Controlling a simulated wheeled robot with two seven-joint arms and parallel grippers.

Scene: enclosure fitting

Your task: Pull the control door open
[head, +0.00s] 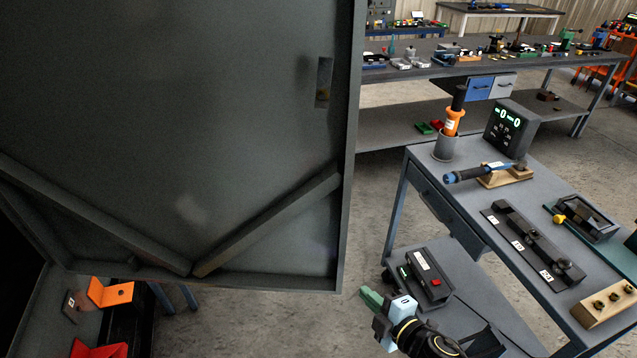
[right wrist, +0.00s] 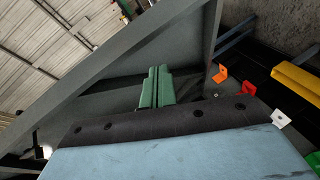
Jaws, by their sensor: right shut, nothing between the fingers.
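The control door (head: 180,120) is a large dark grey panel filling the left of the head view. Its braced face shows, with a raised rim, diagonal bars and a small slot plate (head: 324,82) near its right edge. It stands swung out, with dark space behind its lower left. My right gripper (head: 369,299) is just right of the door's lower right corner, its green fingers shut and empty. In the right wrist view the shut fingers (right wrist: 156,86) point at the grey panel and its rim (right wrist: 120,62); I cannot tell whether they touch. My left gripper is out of view.
A grey workbench (head: 465,165) at right carries a screen box (head: 511,126), a torque tool (head: 480,172) and black fixtures. A lower shelf holds a black box with a red button (head: 430,277). Bare floor shows between door and bench.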

